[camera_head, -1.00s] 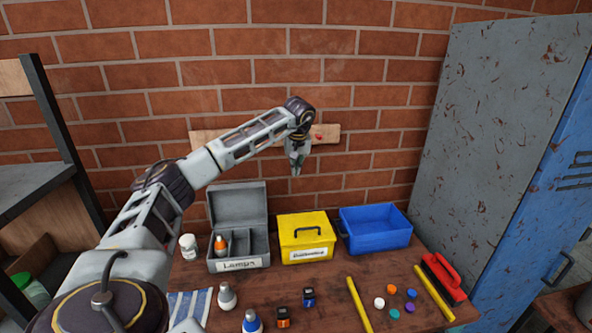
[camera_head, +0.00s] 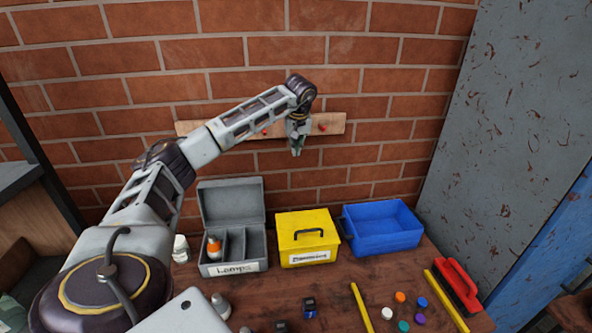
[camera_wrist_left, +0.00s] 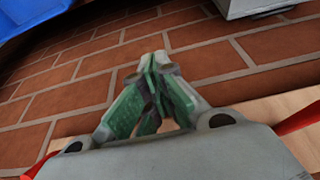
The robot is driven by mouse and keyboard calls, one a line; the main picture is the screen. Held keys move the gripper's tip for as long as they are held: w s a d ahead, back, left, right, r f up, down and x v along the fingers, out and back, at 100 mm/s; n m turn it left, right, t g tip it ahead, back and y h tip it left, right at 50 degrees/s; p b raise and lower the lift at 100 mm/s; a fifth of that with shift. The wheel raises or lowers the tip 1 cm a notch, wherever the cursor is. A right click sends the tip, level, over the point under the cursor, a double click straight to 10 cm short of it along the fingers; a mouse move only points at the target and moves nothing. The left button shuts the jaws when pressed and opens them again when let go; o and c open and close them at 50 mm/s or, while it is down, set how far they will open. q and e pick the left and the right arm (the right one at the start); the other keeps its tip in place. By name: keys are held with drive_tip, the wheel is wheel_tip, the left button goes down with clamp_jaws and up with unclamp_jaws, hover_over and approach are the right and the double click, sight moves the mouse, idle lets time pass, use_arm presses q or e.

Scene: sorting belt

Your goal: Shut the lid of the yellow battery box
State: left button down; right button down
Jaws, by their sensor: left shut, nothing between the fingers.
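The yellow battery box (camera_head: 306,241) stands on the workbench against the brick wall, between a grey box and a blue bin. Its lid, with a dark handle, is down and looks shut; a white label is on its front. My left gripper (camera_head: 297,150) is above and behind the yellow box, near the wall, pointing down and touching nothing. In the left wrist view the fingers of my left gripper (camera_wrist_left: 157,62) meet at the tips and are empty. My right gripper is in neither view.
The grey lamps box (camera_head: 232,252) has its lid up. The open blue bin (camera_head: 382,232) is to the right. A white bottle (camera_head: 181,250), several coloured caps, a yellow bar (camera_head: 361,306) and a red-handled brush (camera_head: 458,284) are on the bench (camera_head: 340,278). A wooden rail (camera_head: 330,123) is on the wall.

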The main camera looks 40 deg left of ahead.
use_arm(q)
drive_tip(key=shift+p+x, duration=0.4)
drive_tip(key=shift+x, duration=4.55)
drive_tip(key=shift+s+d+p, duration=0.4)
drive_tip(key=shift+s+d, duration=0.9)
drive_tip(key=shift+d, duration=0.3)
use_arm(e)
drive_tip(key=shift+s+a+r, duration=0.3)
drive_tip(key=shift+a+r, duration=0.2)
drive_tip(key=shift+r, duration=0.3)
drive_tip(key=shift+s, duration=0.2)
